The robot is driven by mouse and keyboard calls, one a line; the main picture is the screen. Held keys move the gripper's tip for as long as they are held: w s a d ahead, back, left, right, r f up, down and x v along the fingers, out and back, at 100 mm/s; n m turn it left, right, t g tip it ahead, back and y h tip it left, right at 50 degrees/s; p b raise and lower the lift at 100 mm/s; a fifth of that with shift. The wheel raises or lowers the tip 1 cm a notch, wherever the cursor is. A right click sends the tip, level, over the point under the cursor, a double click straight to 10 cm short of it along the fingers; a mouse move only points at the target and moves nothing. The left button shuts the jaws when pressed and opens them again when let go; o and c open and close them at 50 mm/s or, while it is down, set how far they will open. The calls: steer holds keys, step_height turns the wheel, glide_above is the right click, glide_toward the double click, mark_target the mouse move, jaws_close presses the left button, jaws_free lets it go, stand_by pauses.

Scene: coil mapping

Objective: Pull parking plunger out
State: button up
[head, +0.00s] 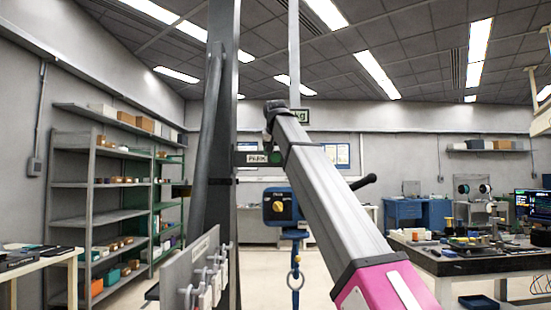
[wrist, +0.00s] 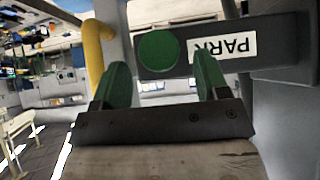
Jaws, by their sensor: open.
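The green round parking plunger knob (wrist: 158,50) sits on a dark bracket (wrist: 285,42) beside a white PARK label (wrist: 225,46), which reads upside down in the wrist view. In the head view, the PARK label (head: 257,158) shows on the bracket at the grey upright post, with the green knob (head: 275,158) right beside it. My gripper (wrist: 160,62) is open in the wrist view. Its two green-tipped fingers appear on either side of the knob, with visible gaps. I cannot tell whether the fingertips reach past its face. The head view does not show the fingers clearly.
A tall grey post (head: 221,120) stands in front of me. Shelves (head: 95,200) stand left and a cluttered workbench (head: 470,262) right.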

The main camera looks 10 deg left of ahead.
mark_target(276, 154)
steer(key=shift+x, duration=1.6)
jaws_close()
steer(key=s, duration=0.2)
steer(key=s+d, duration=0.1)
steer(key=s, duration=0.2)
steer(key=shift+d, duration=0.1)
steer(key=shift+w, duration=0.1)
jaws_free()
